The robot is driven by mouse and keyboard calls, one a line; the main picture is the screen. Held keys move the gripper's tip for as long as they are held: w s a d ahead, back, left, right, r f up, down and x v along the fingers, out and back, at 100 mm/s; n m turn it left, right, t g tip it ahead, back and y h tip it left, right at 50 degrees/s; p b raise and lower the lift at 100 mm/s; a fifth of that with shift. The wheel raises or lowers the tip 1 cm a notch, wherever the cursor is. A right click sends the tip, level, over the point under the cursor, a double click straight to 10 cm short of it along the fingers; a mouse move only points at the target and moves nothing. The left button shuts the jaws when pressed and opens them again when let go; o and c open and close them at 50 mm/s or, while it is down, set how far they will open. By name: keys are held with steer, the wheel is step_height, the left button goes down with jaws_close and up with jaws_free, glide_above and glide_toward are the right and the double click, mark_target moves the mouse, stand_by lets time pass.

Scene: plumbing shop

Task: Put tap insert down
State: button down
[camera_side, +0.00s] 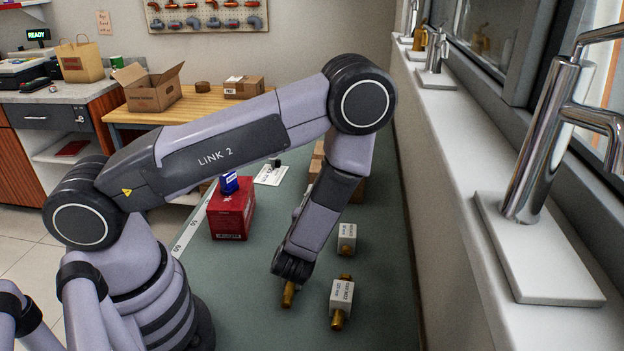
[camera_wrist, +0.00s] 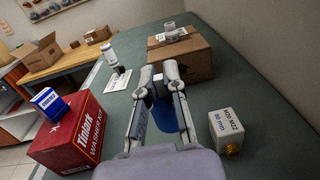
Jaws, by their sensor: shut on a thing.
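In the side view a brass piece (camera_side: 288,295) shows just below the dark end of my arm, which hides the jaws. In the wrist view my gripper (camera_wrist: 158,75) has its two fingers close together, shut on the tap insert, which is mostly hidden. A dark blue rounded patch (camera_wrist: 164,116) shows between the fingers; I cannot tell whether it is held or lies behind them. A white block with brass ends (camera_side: 341,298) lies right of my arm's end. Another white block (camera_side: 347,238) stands behind it. One marked block with brass (camera_wrist: 226,130) is right of the fingers in the wrist view.
A red washer-kit box (camera_side: 232,208) with a small blue box (camera_side: 229,182) on top stands to the left. A cardboard box (camera_wrist: 180,55) with a clear item (camera_wrist: 171,29) stands ahead of the fingers. Green worktop (camera_side: 390,280) is bare on the right, beside the wall.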

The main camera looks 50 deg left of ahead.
steer(key=s+a+f+n+g+y, duration=0.1)
steer(key=s+f+n+g+y, duration=0.15)
steer(key=s, duration=0.35)
steer(key=s+a+f+n+g+y, duration=0.2)
steer(key=s+f+g, duration=0.1)
steer(key=s+f, duration=0.15)
steer(key=shift+g, duration=0.35)
steer(key=f, duration=0.4)
steer(key=s+f, duration=0.1)
steer(key=f, duration=0.1)
steer(key=shift+s+d+f, duration=0.1)
steer(key=shift+d+f, duration=0.05)
steer(key=shift+f, duration=0.25)
steer(key=shift+f, duration=0.1)
steer(key=c, duration=1.5)
jaws_free()
